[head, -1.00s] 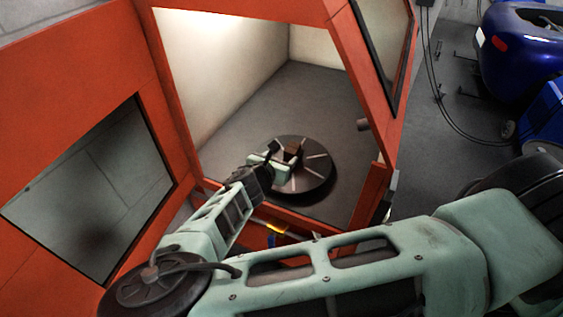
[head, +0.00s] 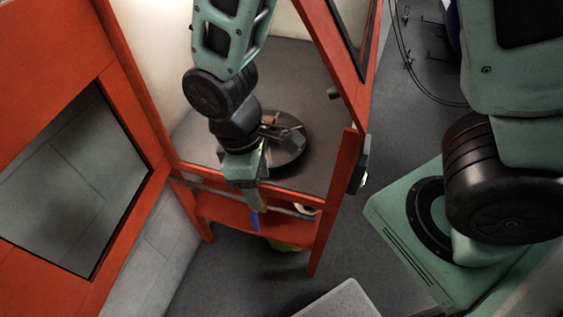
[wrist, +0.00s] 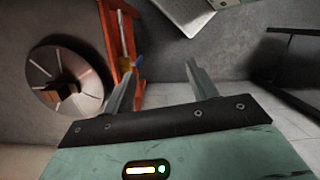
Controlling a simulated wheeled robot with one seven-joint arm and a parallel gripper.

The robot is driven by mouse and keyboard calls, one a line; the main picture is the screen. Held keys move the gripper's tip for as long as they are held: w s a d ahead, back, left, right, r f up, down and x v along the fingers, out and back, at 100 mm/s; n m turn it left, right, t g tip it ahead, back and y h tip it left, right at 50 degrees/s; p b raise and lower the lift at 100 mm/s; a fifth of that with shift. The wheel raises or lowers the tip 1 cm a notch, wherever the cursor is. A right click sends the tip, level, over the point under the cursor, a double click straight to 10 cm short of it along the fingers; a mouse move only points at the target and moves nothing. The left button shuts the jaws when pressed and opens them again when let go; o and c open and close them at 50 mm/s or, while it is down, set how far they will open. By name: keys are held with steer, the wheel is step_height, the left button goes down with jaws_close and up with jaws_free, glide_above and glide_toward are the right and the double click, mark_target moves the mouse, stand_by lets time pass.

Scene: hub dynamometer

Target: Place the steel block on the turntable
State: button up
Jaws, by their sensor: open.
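The turntable (wrist: 38,72) is a dark round disc with pale radial lines, at the left of the wrist view. A brownish block (wrist: 68,93), which looks like the steel block, rests on it near its middle. My gripper (wrist: 157,72) is open, with nothing between its two fingers, and is apart from the block and off to its side.
The orange cabinet frame (head: 342,190) surrounds the opening in front of the turntable. An orange door with a dark window (head: 75,185) stands at the left. A lower orange shelf (head: 225,210) holds small items. A pale grey flat object (head: 345,302) is at the bottom.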

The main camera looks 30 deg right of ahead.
steer(key=s+r+m+y, duration=0.1)
steer(key=s+r, duration=0.2)
steer(key=r, duration=0.2)
steer(key=s+d+r+m+t, duration=0.1)
steer(key=s+r+m, duration=0.1)
steer(key=s+r, duration=0.2)
step_height(320, 180, up, 2)
steer(key=shift+r+t+y, duration=0.25)
steer(key=shift+t+y, duration=0.05)
steer(key=shift+y, duration=0.1)
steer(key=shift+f+b, duration=0.8)
